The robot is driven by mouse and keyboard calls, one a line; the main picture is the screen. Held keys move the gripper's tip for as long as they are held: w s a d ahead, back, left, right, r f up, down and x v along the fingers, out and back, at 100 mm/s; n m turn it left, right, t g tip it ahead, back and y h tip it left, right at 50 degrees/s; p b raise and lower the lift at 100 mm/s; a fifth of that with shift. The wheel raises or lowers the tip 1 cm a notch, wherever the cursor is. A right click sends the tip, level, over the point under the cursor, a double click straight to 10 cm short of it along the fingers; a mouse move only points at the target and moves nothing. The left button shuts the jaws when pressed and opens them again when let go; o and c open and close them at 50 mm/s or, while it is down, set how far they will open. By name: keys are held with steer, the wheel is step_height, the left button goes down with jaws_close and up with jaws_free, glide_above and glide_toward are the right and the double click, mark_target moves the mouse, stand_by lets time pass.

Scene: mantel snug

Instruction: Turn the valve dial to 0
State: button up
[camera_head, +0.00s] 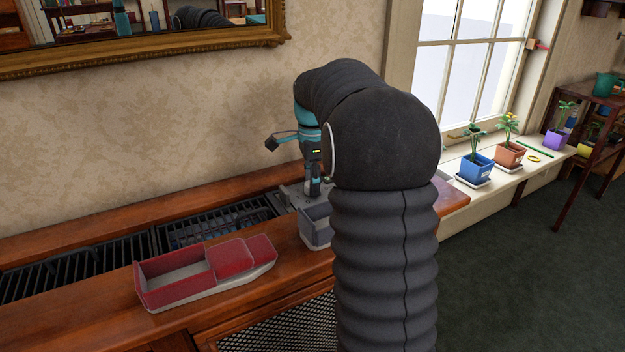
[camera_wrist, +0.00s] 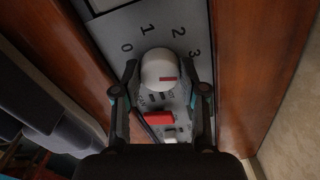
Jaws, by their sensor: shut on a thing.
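The valve dial (camera_wrist: 158,66) is a pale round knob with a short red mark at its lower right. The mark lies on the side nearer the 3 than the 0. The numbers 0, 1, 2 and 3 arc around the dial's far side on a grey panel (camera_wrist: 115,27), with 0 at the left and 3 at the right. My gripper (camera_wrist: 160,72) has one finger on each side of the dial and is shut on it. In the head view my gripper (camera_head: 314,187) points down at the panel, and the dial is hidden there.
A red switch (camera_wrist: 159,118) sits on the panel below the dial. Potted plants line the windowsill (camera_head: 468,206).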

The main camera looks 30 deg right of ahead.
steer(key=n, duration=1.5)
steer(key=shift+n, duration=0.3)
steer(key=n, duration=0.3)
steer(key=shift+n, duration=0.3)
steer(key=n, duration=0.3)
steer(key=shift+n, duration=0.3)
steer(key=n, duration=0.3)
steer(key=shift+n, duration=2.2)
